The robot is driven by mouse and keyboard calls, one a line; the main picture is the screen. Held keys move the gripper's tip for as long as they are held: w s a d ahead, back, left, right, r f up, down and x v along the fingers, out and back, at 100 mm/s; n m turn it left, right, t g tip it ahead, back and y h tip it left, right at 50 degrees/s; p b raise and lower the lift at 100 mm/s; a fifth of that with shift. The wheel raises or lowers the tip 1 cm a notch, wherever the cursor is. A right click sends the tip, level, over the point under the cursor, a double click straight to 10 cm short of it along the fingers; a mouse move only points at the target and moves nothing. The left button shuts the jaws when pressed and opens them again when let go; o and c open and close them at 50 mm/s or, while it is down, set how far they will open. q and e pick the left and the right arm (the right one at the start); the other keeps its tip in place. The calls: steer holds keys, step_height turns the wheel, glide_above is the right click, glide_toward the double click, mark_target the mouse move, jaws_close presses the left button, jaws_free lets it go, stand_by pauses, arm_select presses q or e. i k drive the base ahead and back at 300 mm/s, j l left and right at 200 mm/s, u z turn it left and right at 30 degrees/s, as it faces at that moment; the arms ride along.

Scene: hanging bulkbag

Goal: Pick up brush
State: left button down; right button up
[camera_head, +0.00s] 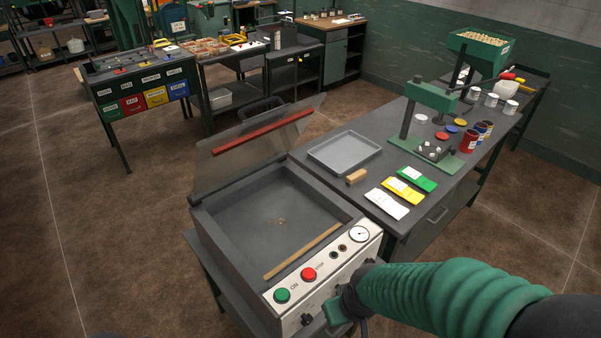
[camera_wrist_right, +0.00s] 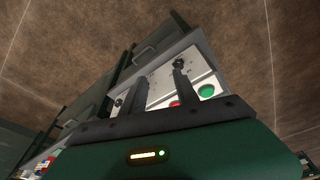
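A small tan wooden block-like object (camera_head: 355,176), likely the brush, lies on the grey workbench just in front of the grey tray. Its bristles cannot be made out. My right gripper (camera_head: 346,299) is low at the front of the sealing machine, well below and nearer than this object, and is partly hidden by my green arm. In the right wrist view, its two fingers (camera_wrist_right: 160,80) stand apart with nothing between them, in front of the machine's control panel. My left gripper is not in view.
The sealing machine (camera_head: 210,208) stands open with its clear lid raised, left of the workbench (camera_head: 315,178). Near the block are the grey tray (camera_head: 344,152) and white, yellow and green packets (camera_head: 403,191). A green press (camera_head: 432,96) and cans stand farther back.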

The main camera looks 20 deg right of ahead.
mark_target(352, 179)
steer(key=i+l+u, duration=0.1)
steer(key=l+u, duration=0.3)
steer(key=l, duration=0.3)
steer(key=l+u, duration=0.4)
steer(key=l, duration=0.25)
steer(key=k+l+u, duration=0.15)
steer(key=l+u, duration=0.3)
steer(key=l, duration=1.95)
steer(key=i+u, duration=0.05)
steer(key=i, duration=0.05)
